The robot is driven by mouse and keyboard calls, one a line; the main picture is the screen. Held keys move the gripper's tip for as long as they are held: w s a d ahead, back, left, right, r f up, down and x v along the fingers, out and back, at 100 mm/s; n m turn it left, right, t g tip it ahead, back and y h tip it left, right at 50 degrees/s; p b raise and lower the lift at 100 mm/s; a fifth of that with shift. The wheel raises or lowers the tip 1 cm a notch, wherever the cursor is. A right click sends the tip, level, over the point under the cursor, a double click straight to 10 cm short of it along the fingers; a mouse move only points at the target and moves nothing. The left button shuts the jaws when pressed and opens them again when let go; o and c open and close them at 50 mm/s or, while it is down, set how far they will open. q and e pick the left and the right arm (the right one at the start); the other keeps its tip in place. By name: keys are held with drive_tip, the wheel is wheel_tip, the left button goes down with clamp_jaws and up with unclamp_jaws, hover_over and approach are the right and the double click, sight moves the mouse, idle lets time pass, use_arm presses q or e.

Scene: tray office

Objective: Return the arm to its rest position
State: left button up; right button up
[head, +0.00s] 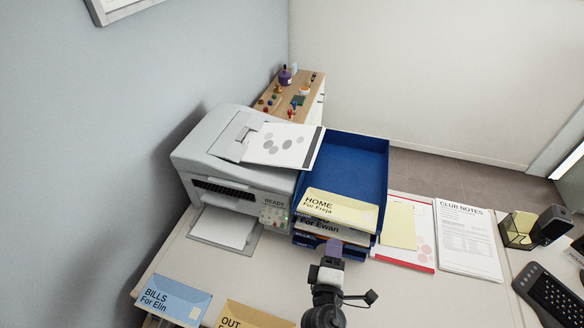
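My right arm comes in from the bottom edge, and its gripper (333,250) is at the front of the blue stacked letter tray (357,160). Its tip is seen from behind, against the lower tray fronts. Whether its fingers are apart, or touch the tray, I cannot tell. No held object can be made out. My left gripper is not in view.
A printer (235,160) stands left of the tray. Envelopes "HOME For Freja" (340,208) and "For Ewan" lie in the tray. A blue "BILLS" envelope (173,301) and an "OUT" envelope (255,315) lie in front. Papers (468,240), a pen holder (516,232) and a phone (553,293) are right.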

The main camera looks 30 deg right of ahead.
drive_tip(key=s+a+f+m+g+y, duration=0.4)
drive_tip(key=s+f+m+g+y, duration=0.3)
drive_tip(key=m+y, duration=0.25)
drive_tip(key=s+d+f+n+g+y, duration=0.1)
drive_tip(key=s+f+g, duration=0.1)
drive_tip(key=s, duration=0.6)
drive_tip(key=s+f+g+y, duration=0.1)
drive_tip(key=s+f+g, duration=0.1)
drive_tip(key=s, duration=0.5)
wheel_tip(320, 180, up, 32)
drive_tip(key=p, duration=3.3)
drive_tip(key=shift+w, duration=0.15)
drive_tip(key=shift+r, duration=0.1)
